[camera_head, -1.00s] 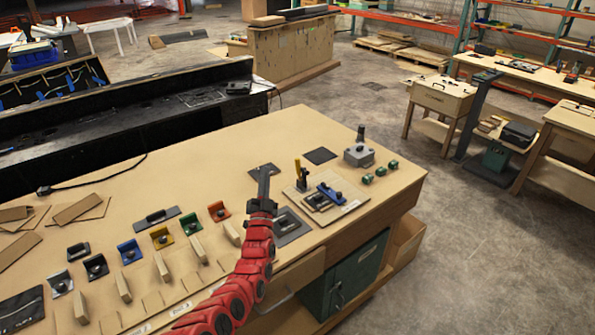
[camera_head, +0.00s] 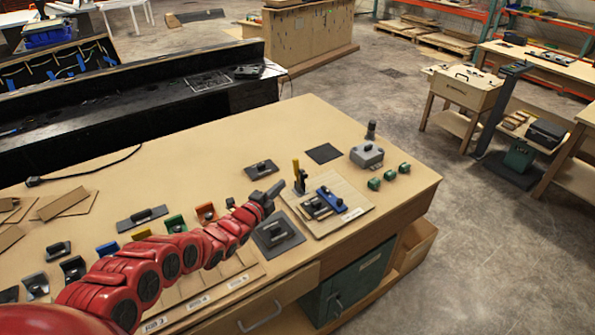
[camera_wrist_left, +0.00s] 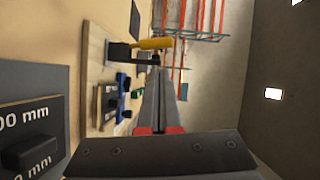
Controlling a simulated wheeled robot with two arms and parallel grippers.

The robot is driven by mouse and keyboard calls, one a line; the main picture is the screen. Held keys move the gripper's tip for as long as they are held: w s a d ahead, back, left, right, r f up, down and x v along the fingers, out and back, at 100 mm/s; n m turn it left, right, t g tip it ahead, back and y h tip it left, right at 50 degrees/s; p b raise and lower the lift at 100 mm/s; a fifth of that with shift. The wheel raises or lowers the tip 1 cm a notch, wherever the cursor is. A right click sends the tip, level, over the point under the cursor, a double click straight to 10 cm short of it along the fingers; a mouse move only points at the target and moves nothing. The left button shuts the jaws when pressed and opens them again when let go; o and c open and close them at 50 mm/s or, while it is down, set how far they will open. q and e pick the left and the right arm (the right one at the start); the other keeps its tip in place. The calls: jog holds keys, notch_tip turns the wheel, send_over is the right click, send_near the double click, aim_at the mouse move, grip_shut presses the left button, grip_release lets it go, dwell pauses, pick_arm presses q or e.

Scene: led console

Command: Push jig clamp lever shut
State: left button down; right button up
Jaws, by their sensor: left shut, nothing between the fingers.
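The jig is a light wooden board (camera_head: 350,192) near the right end of the bench. Its clamp lever (camera_head: 296,171) has a yellow handle and stands upright at the board's far left part. A blue clamp piece (camera_head: 331,198) and dark blocks sit on the same board. My left gripper (camera_head: 277,187) is shut and empty, just left of the lever, pointing right, with a small gap seeming to remain. In the left wrist view the yellow handle (camera_wrist_left: 153,44) shows beyond the fingers (camera_wrist_left: 165,88), beside the board (camera_wrist_left: 94,58). My right gripper is not in view.
A grey plate with a dark block (camera_head: 277,231) lies just below my gripper. A grey metal fixture (camera_head: 367,155) and green blocks (camera_head: 389,174) stand right of the jig. Coloured brackets line the left side. The middle of the bench (camera_head: 230,150) is clear.

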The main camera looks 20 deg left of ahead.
aim_at(297, 171)
pick_arm(q)
jog(key=r+b+x, duration=0.1)
jog(key=b+x, duration=0.4)
jog(key=x, duration=0.4)
jog(key=shift+f, duration=0.45)
jog(key=shift+w+d, duration=0.1)
jog(key=shift+d, duration=0.05)
